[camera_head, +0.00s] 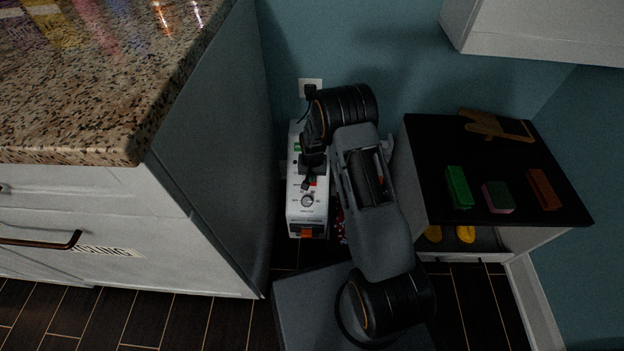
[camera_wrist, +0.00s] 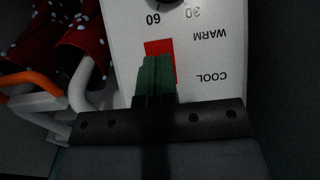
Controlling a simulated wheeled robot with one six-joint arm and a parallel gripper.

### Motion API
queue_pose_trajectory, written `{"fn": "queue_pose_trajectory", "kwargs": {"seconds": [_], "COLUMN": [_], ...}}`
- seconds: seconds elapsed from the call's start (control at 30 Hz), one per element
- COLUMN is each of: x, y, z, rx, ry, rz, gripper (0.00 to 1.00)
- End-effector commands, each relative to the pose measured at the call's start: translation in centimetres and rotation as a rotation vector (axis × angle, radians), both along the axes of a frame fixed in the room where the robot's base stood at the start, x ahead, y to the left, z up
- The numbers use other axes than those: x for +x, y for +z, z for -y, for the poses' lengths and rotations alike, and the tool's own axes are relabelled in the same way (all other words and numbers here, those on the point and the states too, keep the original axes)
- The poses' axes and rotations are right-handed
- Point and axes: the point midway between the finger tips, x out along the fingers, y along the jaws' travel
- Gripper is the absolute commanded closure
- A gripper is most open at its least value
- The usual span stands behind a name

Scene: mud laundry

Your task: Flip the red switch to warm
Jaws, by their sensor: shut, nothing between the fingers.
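The red switch (camera_wrist: 160,48) sits on a white control panel (camera_wrist: 120,20), partly hidden behind my fingertips in the wrist view. The WARM label is beside its upper end and the COOL label beside its lower part; both read upside down. My gripper (camera_wrist: 155,76) is shut and empty, its green fingertips overlapping the switch's lower part. I cannot tell whether they touch it, or which way the switch is set. In the head view the white appliance (camera_head: 307,218) stands between the counter and my arm, with my gripper (camera_head: 306,184) over its panel and a bit of red showing beside it.
A dial (camera_wrist: 168,3) is beyond the switch. Red dotted fabric (camera_wrist: 35,40) and white and orange handles lie left of the panel. The granite counter (camera_head: 90,100) is close on the left. A black-topped cabinet (camera_head: 425,150) with sponges stands right. A wall outlet (camera_head: 304,84) is behind.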

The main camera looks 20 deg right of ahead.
Motion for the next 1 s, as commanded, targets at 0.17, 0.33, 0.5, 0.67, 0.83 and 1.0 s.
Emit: {"fn": "queue_pose_trajectory", "kwargs": {"seconds": [0.17,0.33,0.5,0.67,0.83,1.0], "x": [0.0,0.0,0.0,0.0,0.0,0.0], "y": [0.8,2.3,3.7,5.1,6.5,7.0], "z": [0.0,0.0,0.0,0.0,0.0,0.0], "rx": [0.000,0.000,0.000,0.000,0.000,0.000], "ry": [0.000,0.000,0.000,0.000,0.000,0.000], "rz": [0.000,0.000,-0.001,0.000,0.001,0.000], "gripper": [1.00,1.00,1.00,1.00,1.00,1.00]}}
